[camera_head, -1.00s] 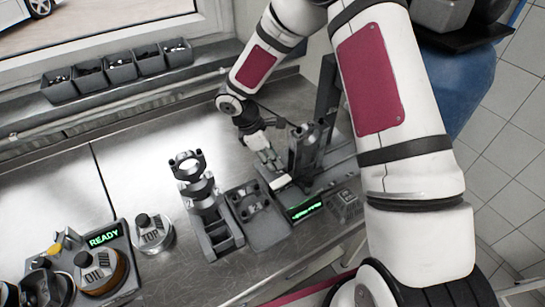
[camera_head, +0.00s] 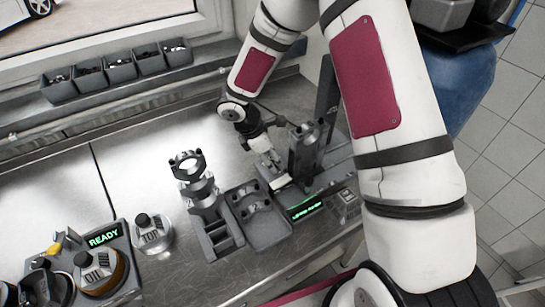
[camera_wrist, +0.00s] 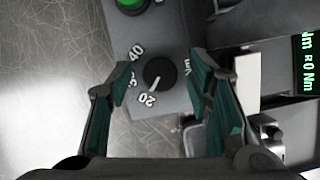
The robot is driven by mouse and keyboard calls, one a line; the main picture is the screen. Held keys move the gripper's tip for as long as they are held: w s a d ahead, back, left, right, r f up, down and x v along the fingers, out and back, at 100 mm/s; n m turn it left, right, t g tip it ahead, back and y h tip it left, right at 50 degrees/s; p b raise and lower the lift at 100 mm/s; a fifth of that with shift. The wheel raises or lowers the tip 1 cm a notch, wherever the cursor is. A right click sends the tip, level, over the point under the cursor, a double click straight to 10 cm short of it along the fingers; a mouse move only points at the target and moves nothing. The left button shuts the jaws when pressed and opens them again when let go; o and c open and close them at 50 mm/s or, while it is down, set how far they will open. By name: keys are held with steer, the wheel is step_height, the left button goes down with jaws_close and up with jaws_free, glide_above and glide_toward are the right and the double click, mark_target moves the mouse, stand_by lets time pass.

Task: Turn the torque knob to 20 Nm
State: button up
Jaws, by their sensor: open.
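The torque knob (camera_wrist: 160,72) is round and black, with a white pointer line directed down and slightly left, close to the printed 20. It sits on a grey panel (camera_wrist: 172,32); a 40 shows at upper left and the number between is partly covered. My gripper (camera_wrist: 161,82) is open, its green-padded fingers on either side of the knob in the wrist view, with visible gaps. I cannot tell whether the tips reach down to knob height. In the head view my gripper (camera_head: 270,161) is beside the dark upright fixture (camera_head: 305,152), and the knob is hidden.
A green button (camera_wrist: 132,3) is above the knob in the wrist view. A lit display (camera_wrist: 307,62) is at right, only partly legible. In the head view, a grey tray (camera_head: 262,232) and a stand with rings (camera_head: 196,185) are left of the fixture.

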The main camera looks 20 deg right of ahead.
steer(key=v, duration=1.2)
steer(key=s+d+r+m+t+y, duration=0.1)
steer(key=s+d+r+m, duration=0.2)
steer(key=s+r+m, duration=0.4)
steer(key=s+d+r+m+t, duration=0.15)
steer(key=s+r, duration=0.25)
steer(key=r, duration=0.6)
steer(key=s+r+m+t+y, duration=0.3)
steer(key=s+r+m, duration=0.2)
steer(key=s+m, duration=0.4)
steer(key=s, duration=0.4)
steer(key=shift+s+d+r+y, duration=0.25)
steer(key=shift+y, duration=0.05)
